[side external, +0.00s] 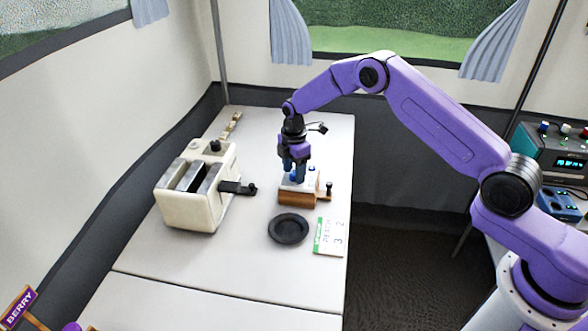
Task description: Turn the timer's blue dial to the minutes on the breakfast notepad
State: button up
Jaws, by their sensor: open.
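The timer (297,199), a small box with a brown front and a pale top, stands on the pale table. My gripper (294,174) points down right over it, its dark blue fingers apart at the pale top. The notepad (329,237), white with a green strip, lies in front and to the right of the timer. Its writing is sideways and small; figures like 3 and 2 show.
A cream toaster (190,205) with a black lever stands left of the timer. A dark round plate (288,229) lies in front of it. A row of small tan pieces (231,125) lies behind. The table's front is clear. Devices (557,155) stand at far right.

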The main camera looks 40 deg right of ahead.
grip_shut()
jog(key=m, duration=0.5)
jog(key=shift+m, duration=0.3)
jog(key=m, duration=0.6)
dwell(0.6)
grip_release()
